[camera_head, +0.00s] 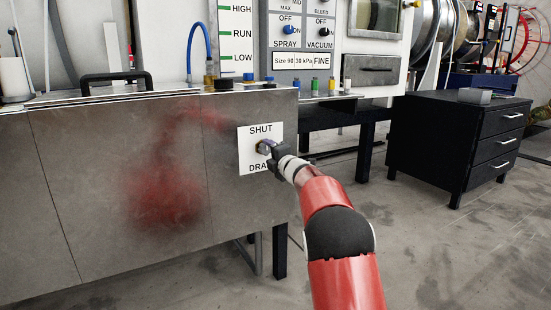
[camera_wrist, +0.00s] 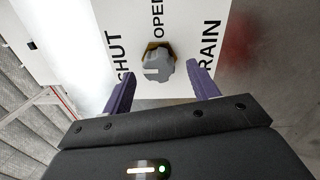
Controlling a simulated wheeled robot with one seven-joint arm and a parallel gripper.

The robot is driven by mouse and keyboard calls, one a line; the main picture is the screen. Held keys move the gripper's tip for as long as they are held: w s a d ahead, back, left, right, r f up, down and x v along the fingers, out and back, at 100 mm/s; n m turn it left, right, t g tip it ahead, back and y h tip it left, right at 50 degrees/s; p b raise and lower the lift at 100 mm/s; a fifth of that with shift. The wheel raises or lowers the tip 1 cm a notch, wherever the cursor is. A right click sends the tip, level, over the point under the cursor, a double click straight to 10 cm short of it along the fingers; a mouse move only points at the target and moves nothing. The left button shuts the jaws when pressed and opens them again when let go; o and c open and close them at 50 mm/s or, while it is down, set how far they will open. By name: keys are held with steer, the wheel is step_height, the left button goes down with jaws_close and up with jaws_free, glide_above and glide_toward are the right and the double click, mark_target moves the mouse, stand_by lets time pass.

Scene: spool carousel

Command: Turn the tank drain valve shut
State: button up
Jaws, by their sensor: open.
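The drain valve is a grey knob (camera_wrist: 157,66) on a brass stem, on a white label plate (camera_head: 245,160) on the front of the grey metal tank (camera_head: 90,190). In the wrist view, SHUT is printed left of the knob, OPEN above it and DRAIN to its right. A short white mark on the knob lies toward the SHUT side. My gripper (camera_wrist: 162,80) is open in front of the knob, one purple finger to each side, with gaps showing. In the head view my gripper (camera_head: 271,151) hides most of the knob and the OPEN word.
A control panel (camera_head: 300,35) with SPRAY and VACUUM knobs is above the tank. A black handle (camera_head: 115,80) and small bottles are on top. The floor in front is clear.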

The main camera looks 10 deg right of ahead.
steer(key=v, duration=0.5)
steer(key=shift+s, duration=0.2)
steer(key=shift+d, duration=0.1)
